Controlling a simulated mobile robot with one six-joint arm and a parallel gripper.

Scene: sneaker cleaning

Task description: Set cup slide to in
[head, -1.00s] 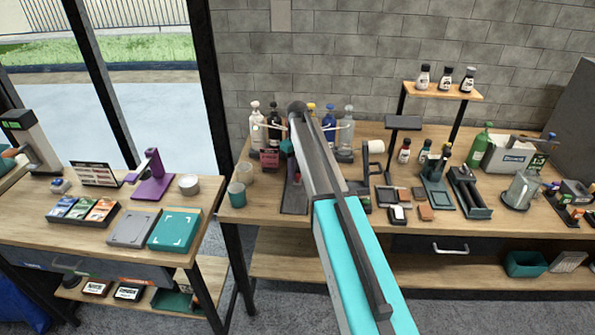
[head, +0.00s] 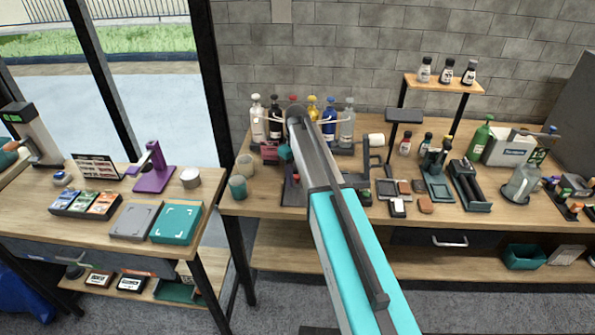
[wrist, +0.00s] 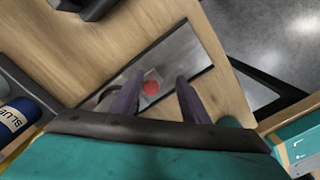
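A dark flat plate (head: 292,194) lies near the left end of the middle bench, partly hidden by my arm in the head view. The plate (wrist: 187,62) also shows in the wrist view, with a round red piece (wrist: 151,88) on a small light block. I cannot tell which part is the cup slide or how it is set. My gripper (wrist: 159,79) is open and empty, its two dark purple fingers apart over the plate, with the red piece between them in the picture. Contact cannot be judged. In the head view my arm mostly hides the gripper.
Small blocks and stands crowd the bench to the right.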

